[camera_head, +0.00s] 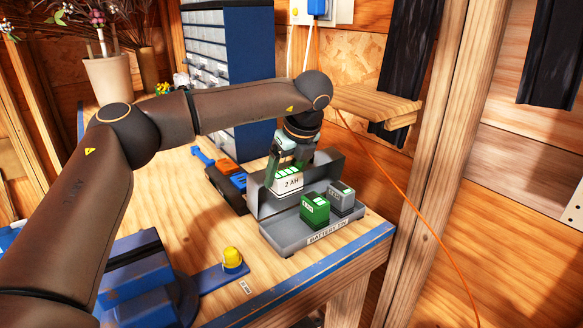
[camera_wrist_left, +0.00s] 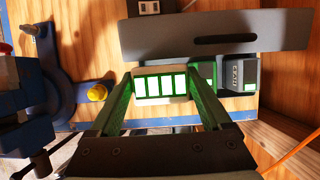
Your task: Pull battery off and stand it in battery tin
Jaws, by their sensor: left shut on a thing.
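The battery (camera_head: 289,184), white with "2 AH" on it, is held upright between the fingers of my left gripper (camera_head: 287,168). In the left wrist view the battery's top (camera_wrist_left: 160,85) shows lit green-white bars between the fingers. The grey battery tin (camera_head: 277,237), labelled on its front, is at the bench corner. The held battery is over the tin's left part; I cannot tell whether it touches the floor. A green battery (camera_head: 314,210) and a grey battery (camera_head: 341,198) stand in the tin to its right. My right gripper is not in view.
A dark tool with blue parts (camera_head: 228,184) lies left of the tin. A yellow knob (camera_head: 232,257) on a blue bar and a blue vise (camera_head: 140,270) are nearer. Blue drawers (camera_head: 236,70) stand behind. An orange cord (camera_head: 420,215) hangs at right.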

